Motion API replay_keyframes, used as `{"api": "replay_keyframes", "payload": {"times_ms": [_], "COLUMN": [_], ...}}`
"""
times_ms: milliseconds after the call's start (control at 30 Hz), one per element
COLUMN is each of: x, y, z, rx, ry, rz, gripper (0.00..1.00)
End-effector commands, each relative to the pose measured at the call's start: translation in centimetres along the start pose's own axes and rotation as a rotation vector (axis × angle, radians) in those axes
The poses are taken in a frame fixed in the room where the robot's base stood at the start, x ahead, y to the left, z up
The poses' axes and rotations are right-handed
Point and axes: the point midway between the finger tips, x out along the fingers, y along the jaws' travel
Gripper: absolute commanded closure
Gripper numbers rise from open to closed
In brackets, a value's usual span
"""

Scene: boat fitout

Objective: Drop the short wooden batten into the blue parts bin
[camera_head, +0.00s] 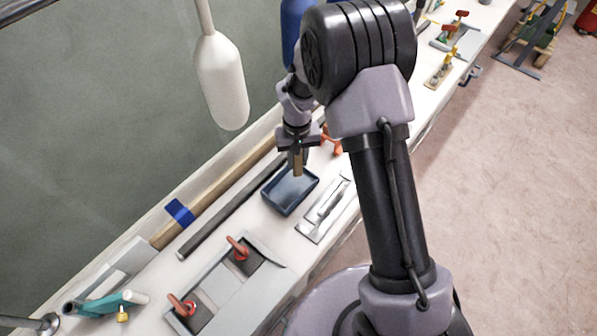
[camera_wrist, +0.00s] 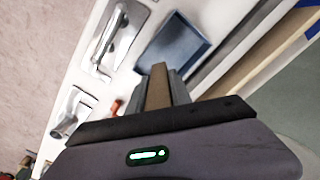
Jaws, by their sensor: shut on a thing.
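My gripper (camera_head: 299,155) is shut on the short wooden batten (camera_head: 298,166), which hangs down from the jaws. The batten also shows between the fingers in the wrist view (camera_wrist: 158,88). The blue parts bin (camera_head: 290,204) sits on the white bench just below the batten in the head view. The bin also shows in the wrist view (camera_wrist: 197,37), beyond the batten's end. The batten's lower end overlaps the bin's far edge in the head view. I cannot tell its exact height above the bin. The visible part of the bin's floor looks empty.
A plate with red-handled clamps (camera_head: 225,281) is nearer. A white fender (camera_head: 221,82) hangs at the left.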

Motion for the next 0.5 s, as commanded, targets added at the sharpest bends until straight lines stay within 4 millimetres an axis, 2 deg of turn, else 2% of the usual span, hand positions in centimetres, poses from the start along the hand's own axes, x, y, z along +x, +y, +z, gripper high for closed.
{"api": "replay_keyframes", "payload": {"times_ms": [333, 500], "x": [5.1, 6.0], "y": [0.0, 0.0], "z": [0.0, 0.0], "rx": [0.000, 0.000], "ry": [-0.001, -0.001], "rz": [0.000, 0.000], "gripper": [1.00, 1.00]}}
